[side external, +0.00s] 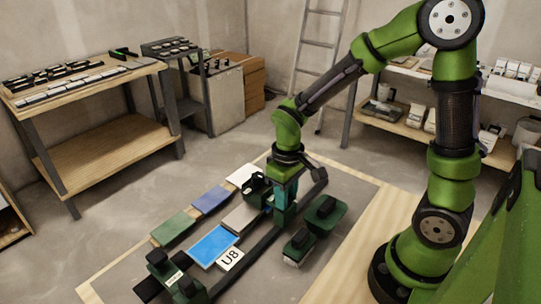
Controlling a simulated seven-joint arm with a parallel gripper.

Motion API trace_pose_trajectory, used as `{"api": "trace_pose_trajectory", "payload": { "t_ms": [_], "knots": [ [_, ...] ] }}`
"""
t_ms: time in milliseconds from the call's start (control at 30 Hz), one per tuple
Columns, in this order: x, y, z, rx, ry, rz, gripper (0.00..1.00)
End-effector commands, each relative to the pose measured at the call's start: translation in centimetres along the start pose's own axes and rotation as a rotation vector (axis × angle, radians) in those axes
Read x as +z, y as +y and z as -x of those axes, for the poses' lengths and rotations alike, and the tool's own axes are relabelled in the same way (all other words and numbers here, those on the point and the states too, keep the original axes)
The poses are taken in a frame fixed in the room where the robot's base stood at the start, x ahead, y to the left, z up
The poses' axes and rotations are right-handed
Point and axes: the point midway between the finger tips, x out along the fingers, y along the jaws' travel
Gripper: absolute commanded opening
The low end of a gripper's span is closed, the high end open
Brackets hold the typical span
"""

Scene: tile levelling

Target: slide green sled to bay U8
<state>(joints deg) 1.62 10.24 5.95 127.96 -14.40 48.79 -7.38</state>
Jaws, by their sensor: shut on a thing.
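My gripper (286,207) points down over the dark rail (255,247) and is shut on a green block, which I take to be the green sled (284,220). Its fingers and the arm hide part of the sled. The white U8 label (231,258) lies beside the bright blue tile (213,243), at the near left of the sled. The sled is farther up the rail than the label, apart from it.
Green (173,228), purple (211,200), white (241,175) and pale grey (240,218) tiles lie left of the rail. Dark green pieces with black knobs stand right of it (325,211) and at the near end (161,262). A workbench (85,88) is at the back left.

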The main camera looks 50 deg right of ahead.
Motion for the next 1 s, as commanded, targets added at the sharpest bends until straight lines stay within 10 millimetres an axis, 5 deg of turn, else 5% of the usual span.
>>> {"api": "trace_pose_trajectory", "payload": {
  "t_ms": [1000],
  "knots": [
    [-0.2, -9.4, 0.2, -0.003, 0.008, 0.004, 0.01]
  ]
}}
